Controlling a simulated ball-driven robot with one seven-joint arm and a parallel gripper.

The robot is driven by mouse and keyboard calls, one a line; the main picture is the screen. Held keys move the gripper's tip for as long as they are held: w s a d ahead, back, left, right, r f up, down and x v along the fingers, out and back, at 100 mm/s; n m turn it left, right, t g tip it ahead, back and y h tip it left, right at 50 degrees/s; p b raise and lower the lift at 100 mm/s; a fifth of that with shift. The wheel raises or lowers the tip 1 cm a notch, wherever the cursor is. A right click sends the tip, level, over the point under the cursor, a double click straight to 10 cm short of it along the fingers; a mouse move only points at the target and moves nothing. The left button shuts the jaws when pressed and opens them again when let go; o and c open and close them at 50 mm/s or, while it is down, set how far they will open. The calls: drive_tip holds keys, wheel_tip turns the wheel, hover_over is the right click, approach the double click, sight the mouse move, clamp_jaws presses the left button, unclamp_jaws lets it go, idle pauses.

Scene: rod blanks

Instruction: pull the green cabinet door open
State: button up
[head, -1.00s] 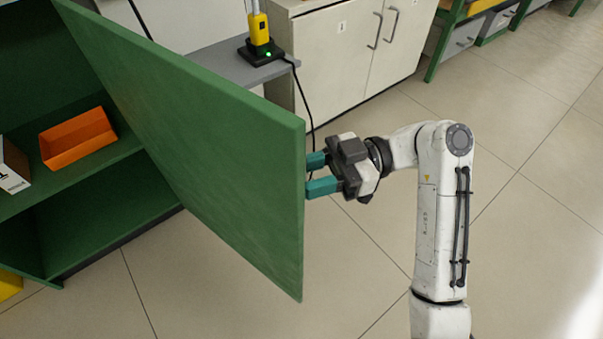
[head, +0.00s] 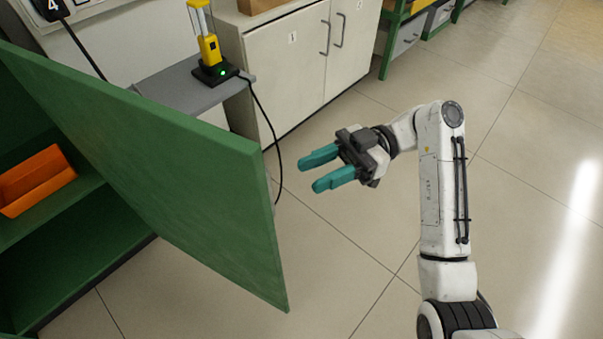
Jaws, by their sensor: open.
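The green cabinet door (head: 175,185) stands swung out from the green cabinet (head: 75,265) at the left, so the shelves inside show. Its handle is not visible from this side. My gripper (head: 317,172) is to the right of the door's free edge, with a clear gap of floor between them. Its two teal fingers are spread apart, point left toward the door and hold nothing.
An orange bin (head: 38,180) sits on the cabinet shelf. A grey side shelf (head: 185,88) behind the door carries a yellow device (head: 209,48) with a hanging black cable. A white cabinet (head: 285,70) stands at the back. Floor at the right is clear.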

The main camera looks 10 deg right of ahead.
drive_tip(key=shift+w+d, duration=0.1)
drive_tip(key=shift+d, duration=0.45)
drive_tip(key=s+f+m+t+h, duration=0.4)
drive_tip(key=f+m, duration=0.3)
drive_tip(key=f, duration=0.4)
drive_tip(key=s+f+m+t+h, duration=0.1)
drive_tip(key=s+f+m+h, duration=0.4)
drive_tip(key=f, duration=0.6)
drive_tip(key=s+d+f+m+h, duration=0.2)
drive_tip(key=s+d+m+h, duration=0.75)
drive_tip(key=s+d, duration=0.65)
wheel_tip(320, 180, up, 33)
drive_tip(key=a+p, duration=0.1)
drive_tip(key=p, duration=3.2)
drive_tip(key=shift+r+t+y+p, duration=0.15)
drive_tip(key=shift+t+y+p, duration=0.15)
drive_tip(key=shift+y, duration=0.15)
drive_tip(key=shift+a, duration=0.1)
